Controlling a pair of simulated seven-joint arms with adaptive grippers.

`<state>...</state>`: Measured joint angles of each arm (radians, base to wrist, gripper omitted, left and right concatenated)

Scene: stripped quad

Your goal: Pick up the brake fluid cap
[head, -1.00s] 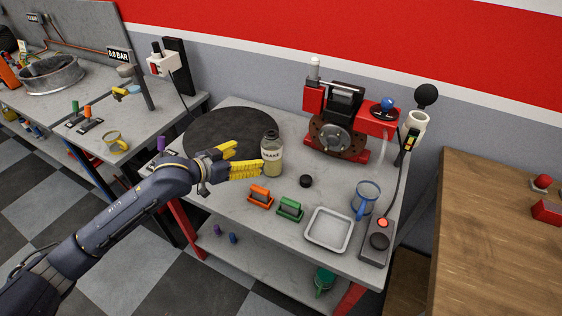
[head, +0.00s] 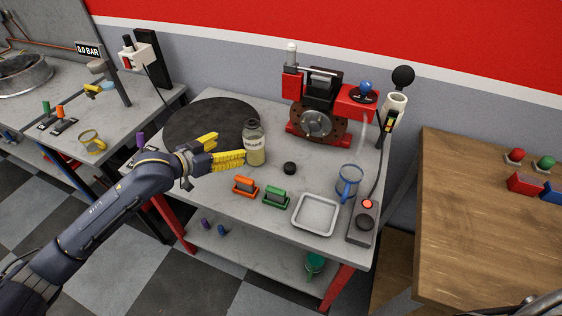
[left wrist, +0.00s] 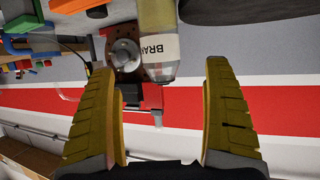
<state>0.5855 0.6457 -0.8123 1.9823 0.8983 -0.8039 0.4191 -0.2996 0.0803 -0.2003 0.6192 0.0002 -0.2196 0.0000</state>
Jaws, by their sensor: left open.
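A small black round cap (head: 290,168) lies on the grey workbench, right of the clear bottle labelled as brake fluid (head: 254,145). The bottle stands upright, with pale yellow fluid inside. My left gripper (head: 226,149), with yellow fingers, is open just left of the bottle, and nothing is held. In the left wrist view the bottle (left wrist: 158,35) shows beyond and between the two open fingers (left wrist: 160,68); I cannot tell whether a finger touches it. A dark round shape at the top left there looks like the cap (left wrist: 97,11). My right gripper is not seen.
Orange (head: 245,187) and green (head: 276,197) blocks and a grey tray (head: 315,214) lie in front of the cap. A blue mug (head: 349,182) stands to the right. A red brake rig (head: 318,118) is behind. A dark round mat (head: 205,120) lies left.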

